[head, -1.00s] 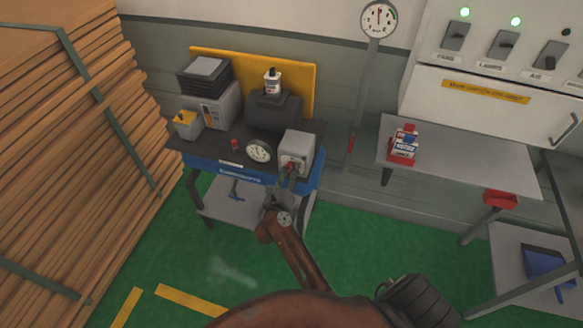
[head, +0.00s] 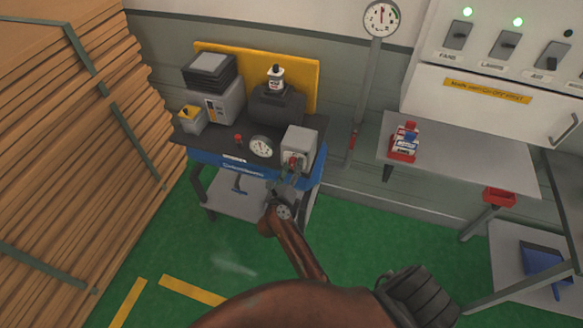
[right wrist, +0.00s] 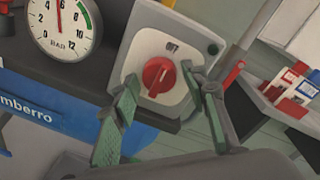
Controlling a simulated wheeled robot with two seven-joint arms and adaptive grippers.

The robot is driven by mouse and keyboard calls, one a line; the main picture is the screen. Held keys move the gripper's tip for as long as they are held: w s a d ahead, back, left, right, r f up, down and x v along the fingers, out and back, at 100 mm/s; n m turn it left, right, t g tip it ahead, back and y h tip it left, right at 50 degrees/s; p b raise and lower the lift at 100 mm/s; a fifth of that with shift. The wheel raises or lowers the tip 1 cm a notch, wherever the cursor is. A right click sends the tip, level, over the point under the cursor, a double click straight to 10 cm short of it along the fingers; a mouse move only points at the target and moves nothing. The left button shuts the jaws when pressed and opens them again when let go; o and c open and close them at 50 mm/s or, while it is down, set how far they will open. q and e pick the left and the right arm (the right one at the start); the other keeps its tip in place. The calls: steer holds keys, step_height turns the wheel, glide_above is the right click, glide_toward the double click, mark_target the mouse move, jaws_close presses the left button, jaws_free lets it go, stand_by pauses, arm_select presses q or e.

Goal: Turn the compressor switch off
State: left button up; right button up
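The compressor switch is a red rotary knob (right wrist: 158,76) on a white round plate, with an "OFF" label above it. It sits on the front of a grey box (head: 301,143) at the right end of the workbench. My right gripper (head: 290,178) is in front of the box. In the right wrist view its green-padded fingers (right wrist: 161,82) are apart, one on each side of the knob. The left finger shows a gap to the knob; whether the right one touches it I cannot tell. My left gripper is not in view.
A pressure gauge (right wrist: 62,28) stands just left of the switch box. The dark bench top (head: 210,142) also carries a grey machine and a black tank. A side table (head: 470,160) with a red-and-blue item stands to the right. Stacked boards (head: 70,180) fill the left.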

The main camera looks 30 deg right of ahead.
steer(key=shift+o, duration=0.5)
steer(key=shift+a, duration=0.1)
steer(key=shift+r, duration=0.35)
step_height(320, 180, up, 9)
steer(key=shift+r, duration=0.2)
